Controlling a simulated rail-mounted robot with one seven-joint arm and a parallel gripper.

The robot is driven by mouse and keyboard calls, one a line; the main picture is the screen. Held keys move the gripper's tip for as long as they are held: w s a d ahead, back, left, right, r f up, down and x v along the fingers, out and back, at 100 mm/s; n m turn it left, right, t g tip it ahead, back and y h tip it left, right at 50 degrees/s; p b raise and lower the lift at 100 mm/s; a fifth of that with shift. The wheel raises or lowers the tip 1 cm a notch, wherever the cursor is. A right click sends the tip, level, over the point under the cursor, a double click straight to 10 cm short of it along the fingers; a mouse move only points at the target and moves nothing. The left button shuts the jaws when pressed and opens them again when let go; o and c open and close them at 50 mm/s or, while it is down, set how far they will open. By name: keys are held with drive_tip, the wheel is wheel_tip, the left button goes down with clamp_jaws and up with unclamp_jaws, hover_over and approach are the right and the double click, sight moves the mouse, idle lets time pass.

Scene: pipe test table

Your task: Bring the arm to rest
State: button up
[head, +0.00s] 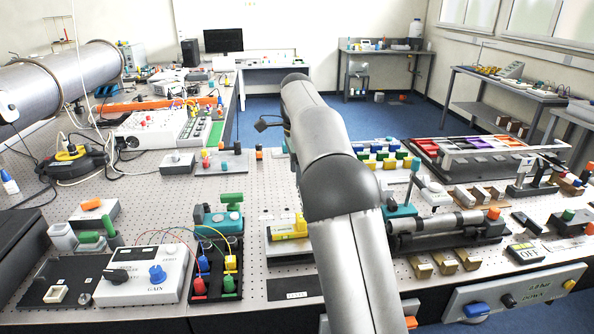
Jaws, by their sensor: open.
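My arm (325,160) rises from the bottom edge, right of centre, and reaches up and away over the perforated table. It bends at a dark elbow joint (342,188), and its far link ends near the back edge of the table. I see nothing held. The arm hides a strip of the table's middle.
The perforated table (240,178) is crowded. A control box with a blue knob (143,272) stands front left, a metal cylinder fixture (440,224) right of the arm. A large pipe (52,80) lies back left. Blue floor (350,118) is open behind.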

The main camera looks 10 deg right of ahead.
drive_tip(key=s+d+n, duration=0.1)
drive_tip(key=s+n, duration=0.6)
drive_tip(key=s, duration=0.8)
drive_tip(key=s+f+n, duration=0.5)
drive_tip(key=s, duration=0.7)
drive_tip(key=s+a+f+n, duration=0.1)
drive_tip(key=s+f+n, duration=0.5)
drive_tip(key=s, duration=0.7)
drive_tip(key=shift+f+t, duration=0.2)
drive_tip(key=shift+t, duration=0.2)
